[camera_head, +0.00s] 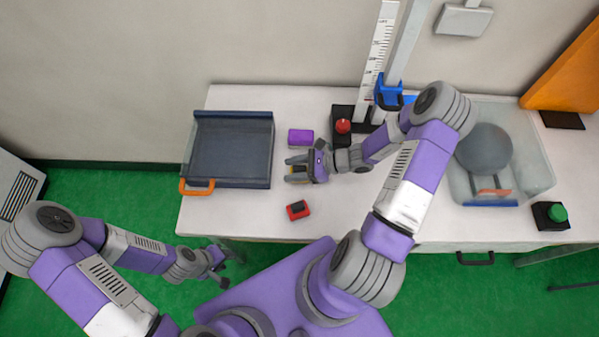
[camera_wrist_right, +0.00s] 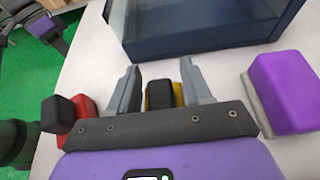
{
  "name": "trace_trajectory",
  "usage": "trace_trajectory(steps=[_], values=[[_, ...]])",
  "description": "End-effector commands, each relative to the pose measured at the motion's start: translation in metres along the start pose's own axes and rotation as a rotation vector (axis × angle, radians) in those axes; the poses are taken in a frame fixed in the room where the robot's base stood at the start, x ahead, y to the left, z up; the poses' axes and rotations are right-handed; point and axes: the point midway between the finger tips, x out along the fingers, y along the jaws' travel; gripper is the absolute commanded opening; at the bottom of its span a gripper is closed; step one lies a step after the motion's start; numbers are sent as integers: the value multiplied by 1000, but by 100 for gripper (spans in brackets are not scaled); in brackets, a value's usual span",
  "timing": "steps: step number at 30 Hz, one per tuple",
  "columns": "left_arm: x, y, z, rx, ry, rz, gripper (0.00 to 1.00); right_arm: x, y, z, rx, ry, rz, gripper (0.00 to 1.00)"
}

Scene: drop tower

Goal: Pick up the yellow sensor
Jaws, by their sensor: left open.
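The yellow sensor (camera_head: 291,169) lies on the white table, largely hidden by my right gripper (camera_head: 293,169) in the head view. In the right wrist view, the yellow sensor (camera_wrist_right: 179,95) with its black top sits between the two fingers of my right gripper (camera_wrist_right: 160,85). These fingers are open, with a gap on the left of the sensor; the right finger is very close to it, and I cannot tell if they touch. My left gripper (camera_head: 222,268) is open and empty, in front of the table over the green floor.
A purple block (camera_head: 301,137) and a red sensor (camera_head: 298,210) lie on either side of my right gripper. A dark tray (camera_head: 271,160) with an orange handle stands to the left. The drop tower with its ruler (camera_head: 379,45) and a clear bin (camera_head: 545,165) stand to the right.

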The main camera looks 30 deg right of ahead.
Motion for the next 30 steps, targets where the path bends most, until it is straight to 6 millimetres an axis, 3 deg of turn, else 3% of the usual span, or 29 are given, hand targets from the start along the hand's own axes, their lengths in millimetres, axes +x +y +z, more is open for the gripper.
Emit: trace_trajectory(steps=[1,3,9,10,12,25,30], values=[[0,0,0,0,0,0,42,0,0,0,0,0,0,25],[0,0,0,0,0,0,42,0,0,0,0,0,0,14],[0,0,0,0,0,0,42,0,0,0,0,0,0,14],[0,0,0,0,0,0,42,-1,0,1,-1,0,0,2],[-2,1,0,0,0,0,42,-3,0,6,-1,1,0,0],[-19,7,1,0,0,0,42,-33,0,79,-4,1,0,0],[-20,8,1,0,0,0,42,-21,-10,102,0,0,-15,0]])
